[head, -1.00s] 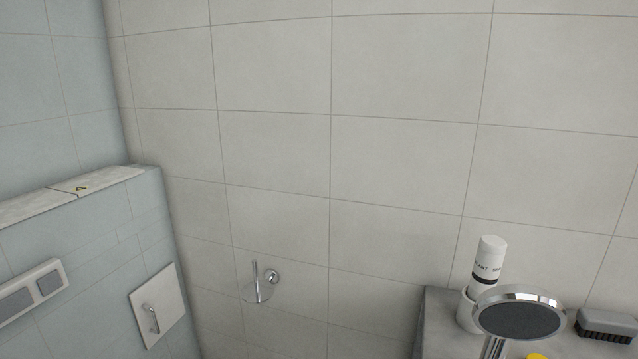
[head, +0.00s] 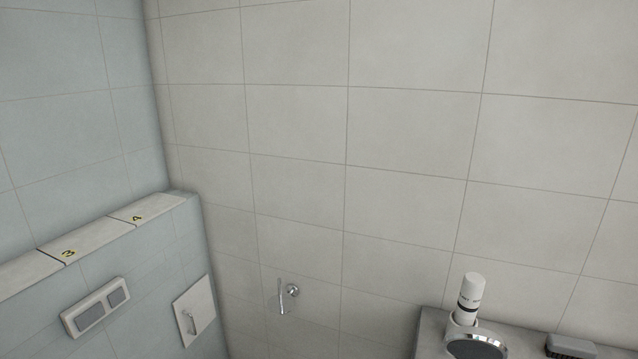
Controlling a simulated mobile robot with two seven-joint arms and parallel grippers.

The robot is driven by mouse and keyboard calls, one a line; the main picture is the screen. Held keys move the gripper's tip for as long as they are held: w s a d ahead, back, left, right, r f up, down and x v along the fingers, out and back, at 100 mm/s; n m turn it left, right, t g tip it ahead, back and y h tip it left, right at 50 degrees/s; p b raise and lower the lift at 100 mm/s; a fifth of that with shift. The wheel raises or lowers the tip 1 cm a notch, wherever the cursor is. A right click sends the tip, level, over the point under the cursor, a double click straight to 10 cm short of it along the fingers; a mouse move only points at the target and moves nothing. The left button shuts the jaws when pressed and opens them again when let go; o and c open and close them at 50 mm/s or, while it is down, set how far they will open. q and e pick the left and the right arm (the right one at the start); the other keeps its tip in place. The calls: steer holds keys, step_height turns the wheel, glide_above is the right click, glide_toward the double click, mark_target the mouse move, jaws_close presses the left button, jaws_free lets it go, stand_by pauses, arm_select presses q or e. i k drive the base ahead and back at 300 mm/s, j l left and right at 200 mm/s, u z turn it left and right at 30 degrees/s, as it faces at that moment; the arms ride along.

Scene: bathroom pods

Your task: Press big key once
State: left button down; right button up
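A flush plate (head: 95,307) with a light frame and two grey keys is on the blue-grey tiled wall at the lower left. The left key (head: 89,317) looks larger than the right key (head: 117,297). Neither of my grippers is in the head view.
A ledge (head: 95,240) marked 3 and 4 runs above the flush plate. A white hatch with a handle (head: 195,311) is right of it. A chrome wall holder (head: 288,294) is on the beige wall. A white bottle (head: 469,292), a round chrome-rimmed head (head: 476,348) and a brush (head: 571,346) are at the lower right.

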mark_target(97, 311)
steer(key=u, duration=1.45)
